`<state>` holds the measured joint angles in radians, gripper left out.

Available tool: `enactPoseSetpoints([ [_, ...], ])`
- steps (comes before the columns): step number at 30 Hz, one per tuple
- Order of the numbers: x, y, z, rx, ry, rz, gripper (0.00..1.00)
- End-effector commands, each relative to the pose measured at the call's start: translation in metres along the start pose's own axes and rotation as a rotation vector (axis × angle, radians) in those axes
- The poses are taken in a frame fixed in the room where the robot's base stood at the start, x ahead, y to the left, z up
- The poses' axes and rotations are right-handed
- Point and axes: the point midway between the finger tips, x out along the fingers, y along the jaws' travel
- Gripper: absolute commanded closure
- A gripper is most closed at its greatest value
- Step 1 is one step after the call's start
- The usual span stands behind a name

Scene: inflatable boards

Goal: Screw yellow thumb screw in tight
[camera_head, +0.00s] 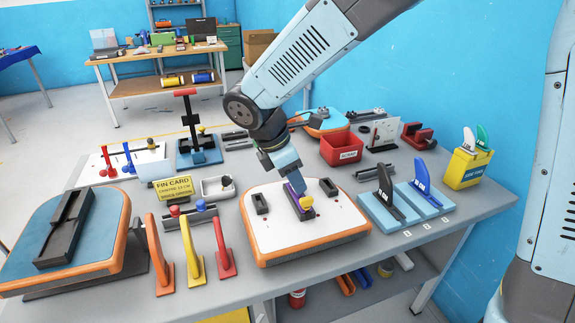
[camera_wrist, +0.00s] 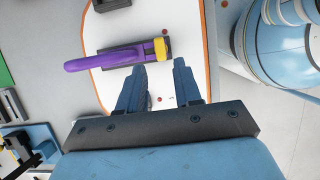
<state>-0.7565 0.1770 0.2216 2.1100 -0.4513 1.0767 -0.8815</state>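The yellow thumb screw (camera_head: 307,202) sits at the near end of the purple fin (camera_head: 292,188) in the dark centre box of the white, orange-edged board (camera_head: 330,230). In the wrist view the yellow thumb screw (camera_wrist: 162,48) is at the right end of the purple fin (camera_wrist: 105,60). My gripper (camera_head: 290,177) is low over the board beside the fin. In the wrist view my gripper (camera_wrist: 159,67) has two separated fingers with nothing between them. The screw lies just beyond the fingertips, apparently outside the grip. How deep its thread sits is hidden.
Upright orange, yellow and red fins (camera_head: 194,252) stand left of the board. A blue stand with fins (camera_head: 405,203) and a yellow box (camera_head: 467,167) are at right. A red bin (camera_head: 342,147) and a second board (camera_head: 325,118) are behind. A blue board (camera_head: 105,240) lies far left.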

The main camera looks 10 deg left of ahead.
Motion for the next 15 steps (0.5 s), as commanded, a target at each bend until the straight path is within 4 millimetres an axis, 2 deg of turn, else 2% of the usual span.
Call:
enactPoseSetpoints([
  [9, 0.051, 0.0, -0.001, -0.001, 0.0, -0.002, 0.66],
  [15, 0.072, 0.0, -0.001, -0.001, -0.001, -0.002, 0.66],
])
